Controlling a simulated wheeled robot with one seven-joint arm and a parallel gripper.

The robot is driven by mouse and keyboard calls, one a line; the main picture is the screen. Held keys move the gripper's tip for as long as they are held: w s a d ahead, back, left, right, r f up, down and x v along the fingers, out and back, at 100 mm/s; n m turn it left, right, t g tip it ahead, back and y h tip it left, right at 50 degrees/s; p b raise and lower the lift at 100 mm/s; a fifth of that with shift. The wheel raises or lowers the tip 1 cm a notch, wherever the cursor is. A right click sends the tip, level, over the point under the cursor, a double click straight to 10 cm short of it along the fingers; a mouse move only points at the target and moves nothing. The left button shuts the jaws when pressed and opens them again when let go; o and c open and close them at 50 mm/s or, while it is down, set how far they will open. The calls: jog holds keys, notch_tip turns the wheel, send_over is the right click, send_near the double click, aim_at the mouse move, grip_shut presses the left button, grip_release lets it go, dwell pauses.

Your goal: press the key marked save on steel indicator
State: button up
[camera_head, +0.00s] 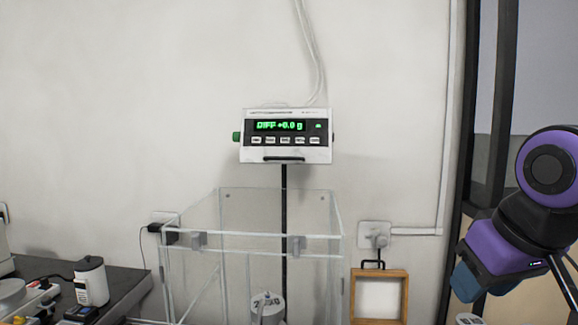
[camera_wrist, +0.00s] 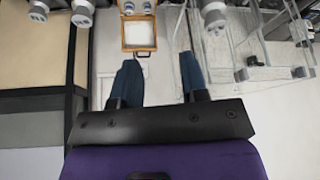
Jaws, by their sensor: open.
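The steel indicator (camera_head: 286,153) is a pale box on a dark post, in front of the wall in the head view. Its green display reads "DIFF +0.0 g". A row of several small keys (camera_head: 285,141) runs below the display; their labels are too small to read, so I cannot tell which is save. My gripper (camera_wrist: 160,76) is open and empty in the wrist view, its two blue fingers apart. In the head view my gripper (camera_head: 466,284) is at the lower right, well right of and below the indicator, touching nothing that I can see. I do not make out the indicator in the wrist view.
A clear draught shield (camera_head: 325,220) stands below the indicator, with a metal weight (camera_head: 268,306) low in front. A wooden case (camera_head: 404,298) is to its right, also in the wrist view (camera_wrist: 139,48). A dark bench (camera_head: 120,285) holds small devices at left. The wall around the indicator is clear.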

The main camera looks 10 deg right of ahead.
grip_shut()
dwell(1.7)
